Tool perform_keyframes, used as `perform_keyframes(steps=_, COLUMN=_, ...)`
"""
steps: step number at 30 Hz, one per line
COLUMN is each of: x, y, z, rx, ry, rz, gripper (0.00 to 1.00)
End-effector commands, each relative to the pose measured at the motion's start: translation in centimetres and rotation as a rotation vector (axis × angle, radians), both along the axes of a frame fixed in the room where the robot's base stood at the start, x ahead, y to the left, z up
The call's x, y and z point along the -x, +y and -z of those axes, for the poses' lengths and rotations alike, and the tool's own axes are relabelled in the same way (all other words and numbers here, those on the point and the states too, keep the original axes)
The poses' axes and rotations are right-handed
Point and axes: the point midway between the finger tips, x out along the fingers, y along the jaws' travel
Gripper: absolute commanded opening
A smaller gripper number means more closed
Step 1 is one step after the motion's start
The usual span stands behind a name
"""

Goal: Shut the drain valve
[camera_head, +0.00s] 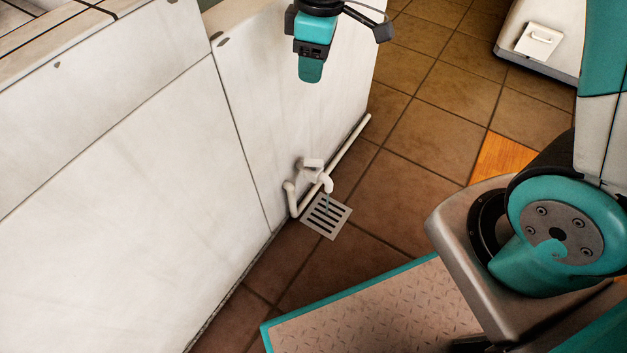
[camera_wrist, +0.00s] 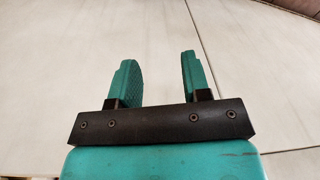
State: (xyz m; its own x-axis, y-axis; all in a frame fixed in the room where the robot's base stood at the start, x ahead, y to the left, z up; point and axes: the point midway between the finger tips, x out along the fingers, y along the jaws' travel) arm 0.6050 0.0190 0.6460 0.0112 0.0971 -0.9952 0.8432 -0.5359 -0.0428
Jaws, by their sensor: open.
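The drain valve (camera_head: 313,164) is a small white fitting with a pale flat handle on a white pipe, low on the white wall in the head view. Its curved spout (camera_head: 326,183) points down over a grey slotted floor drain (camera_head: 336,222). A thin bluish streak, perhaps water, shows under the spout. My gripper (camera_head: 311,72) is by the upper part of the wall, well above the valve in the picture and apart from it. In the wrist view my gripper (camera_wrist: 159,75) has its two teal fingers spread with nothing between them. The valve is not visible there.
White wall panels (camera_head: 110,150) fill the left side. A white pipe (camera_head: 350,147) runs along the foot of the wall. Brown floor tiles (camera_head: 410,130) are clear to the right of the drain. A white cabinet (camera_head: 568,35) stands at the upper right.

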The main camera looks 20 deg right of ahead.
Motion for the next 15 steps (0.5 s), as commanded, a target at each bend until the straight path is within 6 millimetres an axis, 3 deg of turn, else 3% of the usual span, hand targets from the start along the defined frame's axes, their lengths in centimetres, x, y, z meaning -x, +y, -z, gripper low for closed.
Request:
perform_keyframes(steps=1, x=-0.9, y=-0.3, z=5.6, rx=0.018, ry=0.004, rz=-0.020, gripper=0.44)
perform_keyframes(steps=3, x=-2.0, y=-0.7, z=9.1, rx=0.040, ry=0.004, rz=-0.052, gripper=0.44)
perform_keyframes(steps=6, x=-3.2, y=-1.1, z=13.0, rx=0.064, ry=0.003, rz=-0.089, gripper=0.44)
perform_keyframes(steps=10, x=-4.1, y=-1.5, z=15.8, rx=0.087, ry=0.004, rz=-0.118, gripper=0.44)
perform_keyframes(steps=15, x=-4.6, y=-1.7, z=17.4, rx=0.097, ry=0.005, rz=-0.136, gripper=0.44)
